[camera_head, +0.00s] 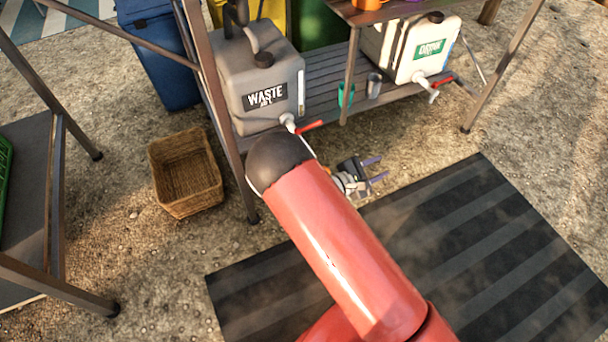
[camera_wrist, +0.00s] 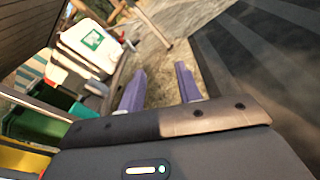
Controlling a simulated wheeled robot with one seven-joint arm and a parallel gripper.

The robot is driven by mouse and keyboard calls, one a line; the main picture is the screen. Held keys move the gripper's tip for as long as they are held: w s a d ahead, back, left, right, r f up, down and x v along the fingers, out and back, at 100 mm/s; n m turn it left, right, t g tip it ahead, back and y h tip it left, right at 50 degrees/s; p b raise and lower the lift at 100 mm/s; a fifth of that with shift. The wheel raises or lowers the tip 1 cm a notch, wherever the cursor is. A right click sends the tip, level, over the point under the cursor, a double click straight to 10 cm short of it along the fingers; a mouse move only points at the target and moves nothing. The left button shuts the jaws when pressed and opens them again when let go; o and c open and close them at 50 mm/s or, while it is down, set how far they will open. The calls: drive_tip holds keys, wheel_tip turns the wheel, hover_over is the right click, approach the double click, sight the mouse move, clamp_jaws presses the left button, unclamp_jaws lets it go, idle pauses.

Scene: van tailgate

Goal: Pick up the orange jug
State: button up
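An orange object (camera_head: 368,4) stands on the upper shelf at the top edge of the head view. Only its lowest part shows, so I cannot tell for sure that it is the jug. My gripper (camera_head: 376,168) is open and empty, low in front of the shelf unit, well below and apart from the orange object. In the wrist view its two purple fingers (camera_wrist: 160,82) stand apart with nothing between them. I see no orange jug in the wrist view.
A grey waste canister (camera_head: 262,72) and a white drink canister (camera_head: 412,48) stand on the slatted lower shelf (camera_head: 322,98). A grey cup (camera_head: 374,86) and a green cup (camera_head: 346,95) are between them. A wicker basket (camera_head: 186,172) and a dark striped mat (camera_head: 480,225) lie on the gravel.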

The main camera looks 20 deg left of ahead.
drive_tip(key=s+a+f+n+t+y, duration=0.1)
drive_tip(key=a+f+n+y, duration=0.3)
drive_tip(key=f, duration=0.1)
drive_tip(key=s+a+f+n+t+y, duration=0.1)
drive_tip(key=s+a+f+n+y, duration=0.1)
drive_tip(key=a+f+n+y, duration=0.2)
drive_tip(key=s+a+f+n+t+y, duration=0.2)
drive_tip(key=a+f+n+y, duration=0.2)
drive_tip(key=f+n, duration=0.2)
drive_tip(key=shift+a+f+y+p, duration=0.25)
drive_tip(key=shift+a+y+p, duration=0.05)
drive_tip(key=shift+a+y, duration=0.1)
drive_tip(key=shift+a+f+n, duration=0.1)
drive_tip(key=shift+f+n, duration=0.15)
drive_tip(key=shift+n, duration=0.15)
drive_tip(key=shift+w+a+f, duration=0.1)
drive_tip(key=shift+w, duration=0.3)
drive_tip(key=w+b, duration=0.1)
drive_tip(key=w, duration=0.2)
drive_tip(key=w+a+b, duration=0.1)
drive_tip(key=w, duration=0.2)
drive_tip(key=shift+w+a, duration=0.2)
drive_tip(key=shift+w, duration=0.05)
clamp_jaws()
